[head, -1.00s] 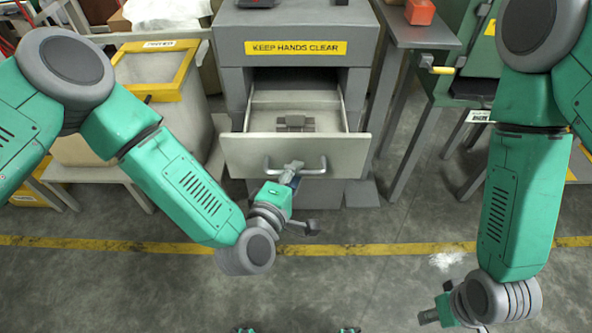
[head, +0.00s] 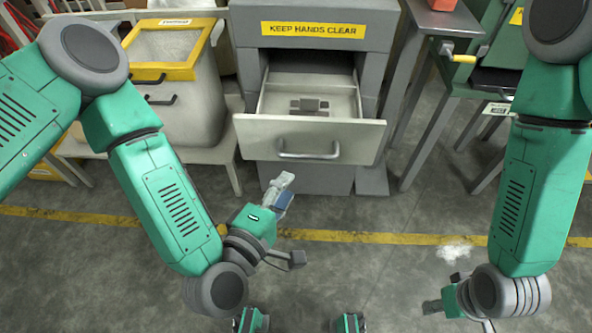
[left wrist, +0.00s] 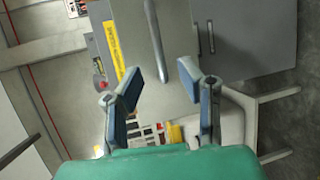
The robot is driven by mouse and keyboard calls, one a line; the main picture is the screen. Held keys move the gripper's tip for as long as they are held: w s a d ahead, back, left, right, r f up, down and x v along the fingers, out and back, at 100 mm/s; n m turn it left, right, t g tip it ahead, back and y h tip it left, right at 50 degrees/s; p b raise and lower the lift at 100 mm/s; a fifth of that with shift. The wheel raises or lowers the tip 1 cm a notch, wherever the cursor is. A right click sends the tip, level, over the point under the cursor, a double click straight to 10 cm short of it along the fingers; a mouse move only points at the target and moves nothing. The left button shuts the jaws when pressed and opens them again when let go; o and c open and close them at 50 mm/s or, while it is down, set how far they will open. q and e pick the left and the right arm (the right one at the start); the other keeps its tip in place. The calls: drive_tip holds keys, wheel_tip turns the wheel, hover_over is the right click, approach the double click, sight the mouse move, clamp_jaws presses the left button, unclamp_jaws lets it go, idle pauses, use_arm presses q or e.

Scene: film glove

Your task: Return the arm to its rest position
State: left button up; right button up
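My left gripper (head: 281,192) is in front of and below the open drawer (head: 350,140) in the head view, apart from its handle (head: 308,155). In the left wrist view its two blue-padded fingers (left wrist: 169,92) are spread with nothing between them. The drawer handle (left wrist: 187,70) shows beyond the fingers there. My right gripper (head: 440,307) hangs at the lower right of the head view, mostly seen from above; its fingers are not clear. The drawer is pulled out from the grey cabinet, and a small grey item (head: 309,104) lies in it.
The grey cabinet (head: 300,53) bears a yellow "KEEP HANDS CLEAR" label. A yellow-rimmed bin (head: 183,115) stands to its left. A grey table (head: 440,20) and a green machine (head: 446,90) stand to the right.

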use_arm(q)
drive_tip(key=shift+s+a+r, duration=0.1)
drive_tip(key=shift+s+a, duration=0.2)
drive_tip(key=shift+s, duration=0.3)
drive_tip(key=s+a+f+m+g+p, duration=0.2)
drive_tip(key=s+a+f+m+g, duration=0.1)
drive_tip(key=s+f+m+g, duration=0.25)
drive_tip(key=s+a+f+m+g+y, duration=0.1)
drive_tip(key=s+a+m+g+y, duration=0.1)
drive_tip(key=a, duration=0.4)
drive_tip(key=s+a+f+m+g+y+p, duration=0.1)
drive_tip(key=s+a+f+m+g+y, duration=0.1)
drive_tip(key=a, duration=0.5)
drive_tip(key=s+a+f+m+g+y+p, duration=0.1)
drive_tip(key=s+a+f+m+g+y, duration=0.1)
drive_tip(key=s+a+m+g, duration=0.2)
drive_tip(key=s+a+m, duration=0.1)
drive_tip(key=s+a, duration=0.1)
drive_tip(key=a, duration=0.1)
drive_tip(key=shift+a, duration=0.2)
